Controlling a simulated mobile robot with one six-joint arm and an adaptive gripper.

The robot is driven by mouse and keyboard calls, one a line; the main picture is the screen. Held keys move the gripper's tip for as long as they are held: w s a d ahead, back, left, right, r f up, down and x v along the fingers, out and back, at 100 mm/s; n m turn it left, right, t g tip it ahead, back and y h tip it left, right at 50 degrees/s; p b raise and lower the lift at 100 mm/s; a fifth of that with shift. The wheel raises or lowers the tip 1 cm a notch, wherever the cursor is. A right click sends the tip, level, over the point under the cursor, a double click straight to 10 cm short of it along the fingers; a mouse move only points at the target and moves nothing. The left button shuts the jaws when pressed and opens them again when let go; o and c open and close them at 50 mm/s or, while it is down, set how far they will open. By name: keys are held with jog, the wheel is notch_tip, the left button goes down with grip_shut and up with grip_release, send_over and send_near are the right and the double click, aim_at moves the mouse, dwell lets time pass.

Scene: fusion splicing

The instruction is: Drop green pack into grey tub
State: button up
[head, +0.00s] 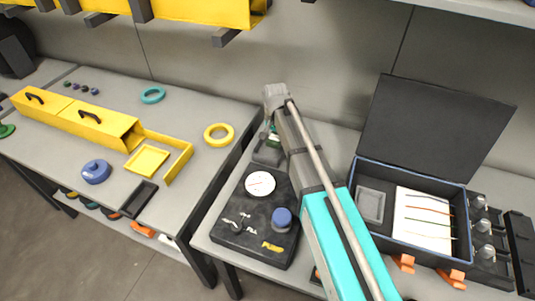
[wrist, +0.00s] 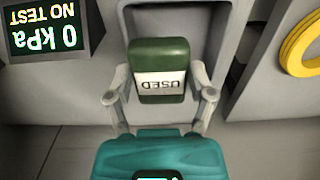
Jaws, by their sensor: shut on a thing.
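The green pack (wrist: 158,70) has a white label that reads USED, upside down in the wrist view. My gripper (wrist: 160,93) is shut on it, with one finger at each side. In the head view a small part of the green pack (head: 273,139) shows beside my arm, near the back edge of the right bench; my arm hides most of the gripper there. A light grey boxy shape (wrist: 226,30) lies behind the pack in the wrist view. I cannot tell whether it is the grey tub.
A black pressure unit (head: 233,240) with a dial and blue knob stands on the right bench. An open case (head: 412,250) is right of my arm. A yellow ring (head: 218,134) lies on the left bench. A gap separates the benches. A display (wrist: 50,28) reads 0 kPa.

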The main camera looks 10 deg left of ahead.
jog(key=shift+f+b, duration=1)
jog(key=shift+f, duration=0.35)
jog(key=o, duration=1)
jog(key=shift+s+d, duration=0.1)
jog(key=shift+n, duration=0.8)
jog(key=s+d+r+p, duration=0.2)
jog(key=s+d, duration=0.3)
jog(key=d, duration=0.5)
jog(key=s+d+r+p, duration=0.2)
jog(key=s+d, duration=0.3)
jog(key=d, duration=0.6)
jog(key=s+d+r+p, duration=0.2)
jog(key=s+d, duration=0.2)
jog(key=d, duration=0.7)
jog(key=shift+s, duration=0.4)
